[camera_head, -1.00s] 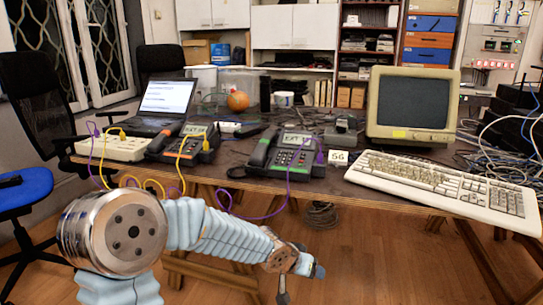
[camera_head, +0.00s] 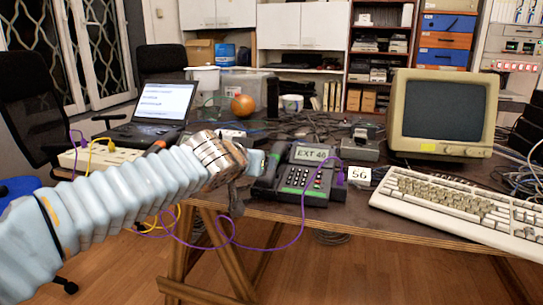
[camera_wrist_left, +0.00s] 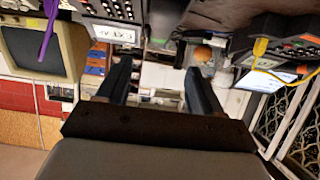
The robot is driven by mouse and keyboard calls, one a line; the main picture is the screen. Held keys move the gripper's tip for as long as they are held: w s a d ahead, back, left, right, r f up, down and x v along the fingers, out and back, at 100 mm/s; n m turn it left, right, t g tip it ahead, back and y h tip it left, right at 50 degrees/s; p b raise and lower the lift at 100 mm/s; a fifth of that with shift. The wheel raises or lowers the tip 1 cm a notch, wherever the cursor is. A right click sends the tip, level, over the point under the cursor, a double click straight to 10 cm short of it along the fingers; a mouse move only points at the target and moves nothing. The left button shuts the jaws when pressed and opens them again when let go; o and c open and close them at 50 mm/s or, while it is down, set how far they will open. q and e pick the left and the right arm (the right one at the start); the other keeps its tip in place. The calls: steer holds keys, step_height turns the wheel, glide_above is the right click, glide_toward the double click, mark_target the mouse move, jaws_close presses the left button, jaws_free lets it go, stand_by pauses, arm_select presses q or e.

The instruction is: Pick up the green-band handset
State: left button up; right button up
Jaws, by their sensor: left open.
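The green-band phone (camera_head: 300,190) sits near the front edge of the table, with a grey display reading EXT and a green strip low on its face. Its dark handset (camera_head: 270,174) lies along its left side. My left gripper (camera_head: 256,163) is just left of the handset, its fingers hard to make out there. In the left wrist view, my left gripper (camera_wrist_left: 157,65) has its two dark fingers spread, with nothing held between them. The phone's label (camera_wrist_left: 114,33) shows at the upper left of that view. My right gripper is out of view.
A purple cord (camera_head: 303,205) loops from the phone below the table edge. A second phone (camera_wrist_left: 285,45) with a yellow cable shows in the wrist view. A keyboard (camera_head: 450,205) and monitor (camera_head: 440,115) stand right; a laptop (camera_head: 160,108) and power strip (camera_head: 95,157) left.

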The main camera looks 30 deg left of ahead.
arm_select(q)
steer(key=x, duration=0.9)
steer(key=shift+w+a+r, duration=0.2)
steer(key=shift+a+r, duration=0.05)
steer(key=shift+a, duration=0.05)
steer(key=p+x, duration=0.1)
steer(key=x, duration=0.4)
steer(key=shift+w+d+r, duration=0.1)
steer(key=shift+w+d, duration=0.05)
steer(key=shift+w, duration=0.1)
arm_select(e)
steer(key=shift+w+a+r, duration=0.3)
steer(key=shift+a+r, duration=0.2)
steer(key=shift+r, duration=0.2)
arm_select(q)
steer(key=shift+c, duration=0.5)
